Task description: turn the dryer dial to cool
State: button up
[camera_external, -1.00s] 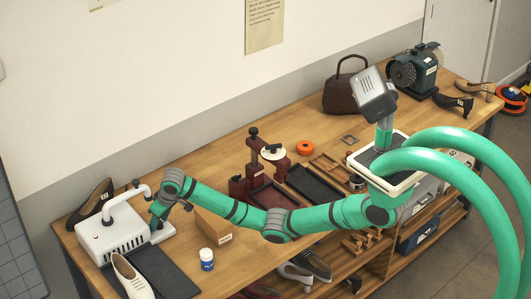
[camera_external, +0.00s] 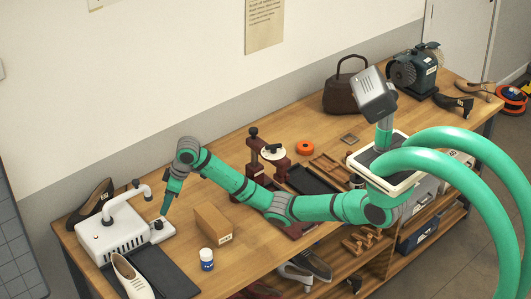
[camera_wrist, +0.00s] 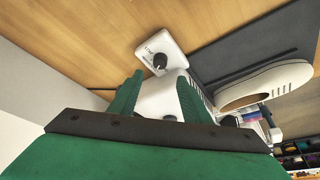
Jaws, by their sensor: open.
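The white dryer (camera_external: 112,238), a vented box with a bent pipe on top, stands at the left end of the workbench. At its right side is a small white control box (camera_external: 160,233); in the wrist view this box (camera_wrist: 178,46) carries a black dial (camera_wrist: 160,61) with small markings too small to read. My gripper (camera_external: 165,211) points down just above the control box. In the wrist view its two green fingers (camera_wrist: 160,95) are spread apart and empty, with the dial beyond their tips and not between them. The dial's setting cannot be told.
A white shoe (camera_external: 132,276) lies on a dark mat (camera_external: 170,272) in front of the dryer. A dark shoe (camera_external: 92,201) stands behind it.

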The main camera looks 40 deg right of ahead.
jog(key=a+t, duration=0.1)
jog(key=a, duration=0.1)
jog(key=w+a+n+t, duration=0.1)
jog(key=a, duration=0.2)
jog(key=w+a+t, duration=0.1)
jog(key=a, duration=0.2)
jog(key=shift+w+a+f+n+t, duration=0.25)
jog(key=shift+f+n+t, duration=0.05)
jog(key=shift+f+n, duration=0.1)
jog(key=a+n+t, duration=0.1)
jog(key=a, duration=0.1)
jog(key=a+n+t, duration=0.1)
jog(key=a, duration=0.2)
jog(key=a+t, duration=0.1)
jog(key=a, duration=0.2)
jog(key=shift+a+r+n+y, duration=0.2)
jog(key=shift+r+n+y, duration=0.1)
jog(key=shift+n, duration=0.1)
jog(key=s+a+n+t+y, duration=0.1)
jog(key=s+a+n+y, duration=0.2)
jog(key=a, duration=0.5)
jog(key=s+a+r+n+t+y, duration=0.1)
jog(key=s+a+n+t+y, duration=0.1)
jog(key=s+a+n, duration=0.3)
jog(key=shift+s+a+n+y, duration=0.3)
jog(key=shift+s+a+y, duration=0.35)
jog(key=shift+a, duration=1.05)
jog(key=shift+s+r, duration=0.1)
